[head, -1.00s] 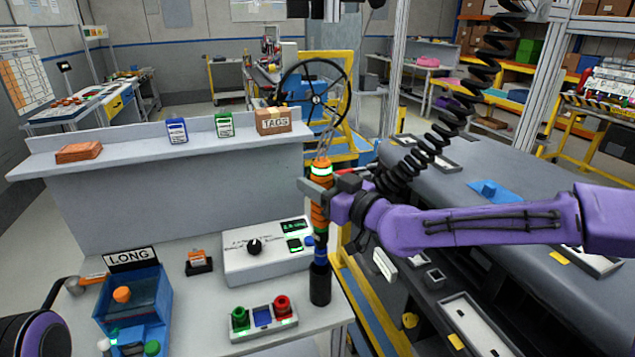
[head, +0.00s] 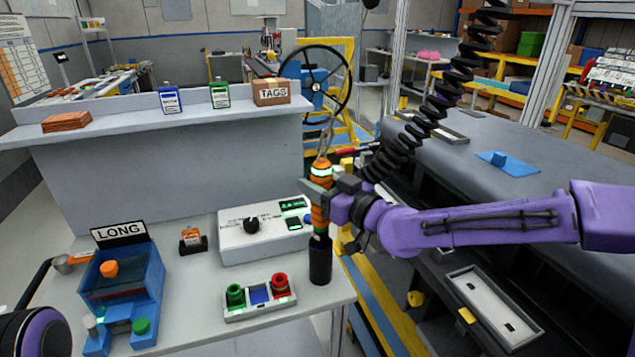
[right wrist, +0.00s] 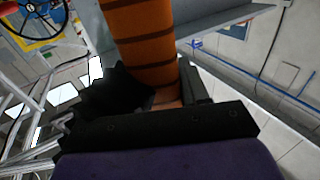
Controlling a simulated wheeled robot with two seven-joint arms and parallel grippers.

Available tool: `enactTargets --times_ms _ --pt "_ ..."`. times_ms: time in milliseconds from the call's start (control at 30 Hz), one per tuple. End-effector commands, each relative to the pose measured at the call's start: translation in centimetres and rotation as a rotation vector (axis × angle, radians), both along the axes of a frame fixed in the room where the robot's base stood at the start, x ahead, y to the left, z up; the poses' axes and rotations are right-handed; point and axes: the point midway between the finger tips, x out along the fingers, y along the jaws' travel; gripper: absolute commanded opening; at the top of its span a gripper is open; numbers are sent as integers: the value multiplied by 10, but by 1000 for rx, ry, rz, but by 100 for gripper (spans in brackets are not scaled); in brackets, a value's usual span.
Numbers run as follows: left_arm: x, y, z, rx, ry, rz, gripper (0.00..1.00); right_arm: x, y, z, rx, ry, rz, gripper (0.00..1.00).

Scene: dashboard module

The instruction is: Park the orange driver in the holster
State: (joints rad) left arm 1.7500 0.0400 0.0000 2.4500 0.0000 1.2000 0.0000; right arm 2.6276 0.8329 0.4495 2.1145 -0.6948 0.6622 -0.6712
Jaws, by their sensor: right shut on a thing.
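The orange driver (head: 320,194) hangs upright from a cable, with a lit green band near its top. My right gripper (head: 322,197) is shut around its body; the orange grip also fills the top of the right wrist view (right wrist: 143,40). The holster is a black cup (head: 320,262) at the right edge of the bench. The driver is directly above it, and its lower end meets or enters the cup's mouth; how deep I cannot tell. Only a dark, purple-ringed part of my left arm shows at the lower left; its gripper is out of frame.
A white controller box (head: 262,236) stands left of the holster, with a green and red button panel (head: 260,295) in front. A blue LONG bin (head: 122,290) is at the left. A grey dashboard module (head: 520,170) lies right, across a gap with a yellow frame.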

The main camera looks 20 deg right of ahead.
Motion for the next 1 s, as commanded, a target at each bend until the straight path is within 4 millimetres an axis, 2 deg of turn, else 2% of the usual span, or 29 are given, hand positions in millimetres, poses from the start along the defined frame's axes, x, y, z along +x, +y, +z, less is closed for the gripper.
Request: enactTargets --times_ms 33,433,1000 --pt "0 0 -8 0 0 0 45 0 0 -9 0 1 0 0" --pt "0 0 -34 0 0 0 45 0 0 -38 0 1 0 0" --pt "0 0 -39 0 0 0 45 0 0 -42 -1 0 1 0"
